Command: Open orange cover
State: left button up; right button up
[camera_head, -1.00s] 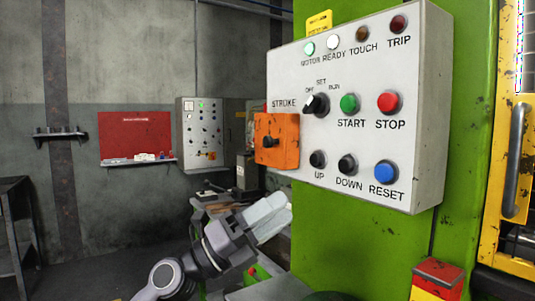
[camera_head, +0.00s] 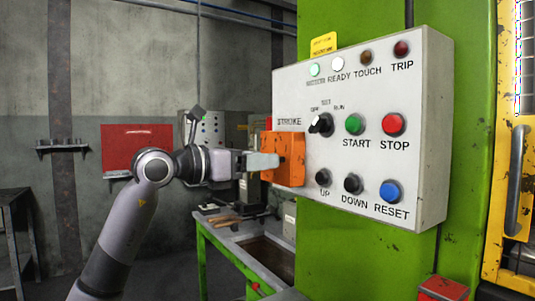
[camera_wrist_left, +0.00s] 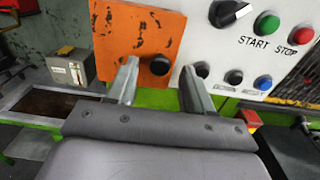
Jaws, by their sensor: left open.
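The orange cover (camera_head: 291,150) is a worn orange plate at the left of the white control panel, under the STROKE label. It looks shut. In the left wrist view the cover (camera_wrist_left: 118,42) carries a round black knob (camera_wrist_left: 159,65). My left gripper (camera_head: 277,161) is in front of the cover, its fingers pointing at it. In the left wrist view the fingers of my left gripper (camera_wrist_left: 158,75) are apart, one on each side of the knob, with nothing clearly held. Whether they touch the cover cannot be told. My right gripper is not in view.
The white control panel (camera_head: 435,150) on the green press has a selector, lamps and several buttons, with START (camera_head: 354,124) and UP (camera_head: 322,177) close to the cover. A green-framed bench (camera_head: 236,247) stands below left. A yellow guard with a handle (camera_head: 517,180) is at right.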

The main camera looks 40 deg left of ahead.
pick_arm(q)
jog(key=shift+x, duration=1.2)
grip_shut()
jog(key=shift+h, duration=0.3)
